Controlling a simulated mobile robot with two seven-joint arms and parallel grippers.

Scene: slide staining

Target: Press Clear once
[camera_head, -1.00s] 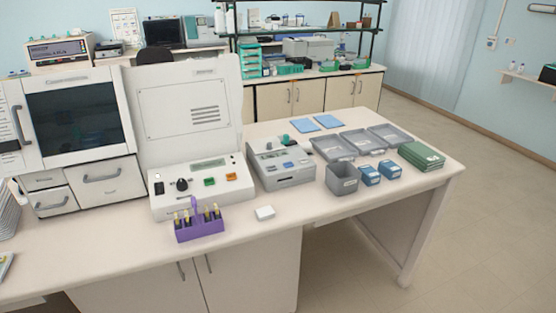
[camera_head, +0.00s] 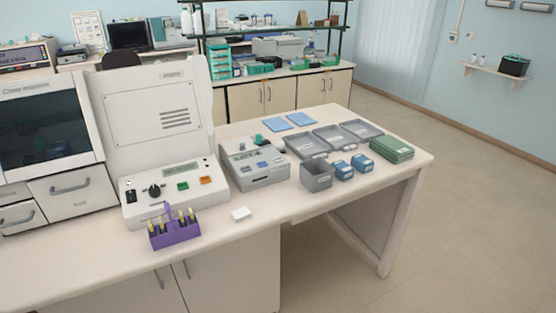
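A white control panel machine (camera_head: 160,206) with a raised lid (camera_head: 150,118) stands on the bench. Its sloped front has a small display (camera_head: 181,170), a black knob (camera_head: 155,191), a green button (camera_head: 183,186) and an orange button (camera_head: 206,180). A smaller grey device (camera_head: 254,164) with a display and a blue button (camera_head: 263,164) stands to its right. The labels are too small to read, so I cannot tell which button is Clear. Neither of my grippers is in view.
A purple rack (camera_head: 175,233) with several yellow-topped items stands in front of the machine. A small white block (camera_head: 241,214), a grey bin (camera_head: 316,176), blue boxes (camera_head: 344,170), grey trays (camera_head: 334,138) and a green stack (camera_head: 392,149) are on the bench (camera_head: 270,236). Floor at right is clear.

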